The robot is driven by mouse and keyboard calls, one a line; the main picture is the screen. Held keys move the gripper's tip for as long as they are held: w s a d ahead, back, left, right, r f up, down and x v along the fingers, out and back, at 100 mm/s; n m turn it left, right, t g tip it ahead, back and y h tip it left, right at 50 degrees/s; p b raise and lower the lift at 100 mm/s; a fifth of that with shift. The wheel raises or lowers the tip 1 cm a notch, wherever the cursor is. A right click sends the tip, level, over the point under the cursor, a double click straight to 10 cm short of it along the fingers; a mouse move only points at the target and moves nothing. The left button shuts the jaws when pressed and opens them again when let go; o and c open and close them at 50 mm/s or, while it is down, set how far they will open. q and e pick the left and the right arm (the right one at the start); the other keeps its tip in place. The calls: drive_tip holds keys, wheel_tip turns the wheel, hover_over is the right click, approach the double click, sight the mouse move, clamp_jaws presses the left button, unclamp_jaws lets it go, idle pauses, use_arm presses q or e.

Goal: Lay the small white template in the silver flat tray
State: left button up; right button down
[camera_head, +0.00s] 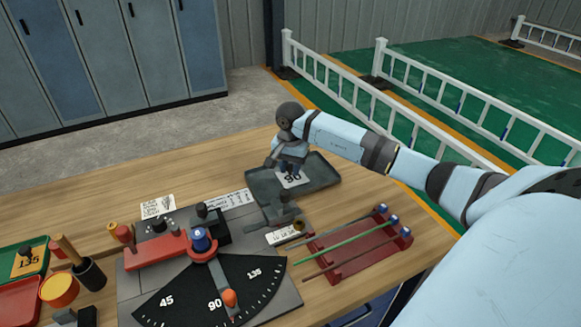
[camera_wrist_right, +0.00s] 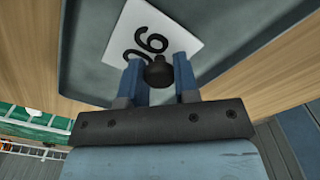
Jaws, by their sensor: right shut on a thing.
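The small white template (camera_head: 295,181), marked 90, is at the silver flat tray (camera_head: 322,174), within its outline. In the right wrist view the template (camera_wrist_right: 172,36) has a dark knob, and the tray (camera_wrist_right: 85,50) fills the area behind it. My right gripper (camera_head: 287,165) is over the tray with its fingers shut on the knob, as the right wrist view (camera_wrist_right: 159,73) also shows. I cannot tell whether the template touches the tray floor. My left gripper is not in view.
A red rack (camera_head: 362,250) with rods stands right of a bending device with a black angle dial (camera_head: 215,287). A green tray (camera_head: 22,262) holding a yellow 135 template and an orange-topped cup (camera_head: 59,290) are at left. The table's back left is clear.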

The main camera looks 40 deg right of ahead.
sight(290, 166)
drive_tip(key=shift+f, duration=0.2)
drive_tip(key=c, duration=0.9)
unclamp_jaws()
drive_tip(key=shift+o, duration=0.2)
wheel_tip(290, 166, up, 12)
drive_tip(key=shift+r, duration=0.15)
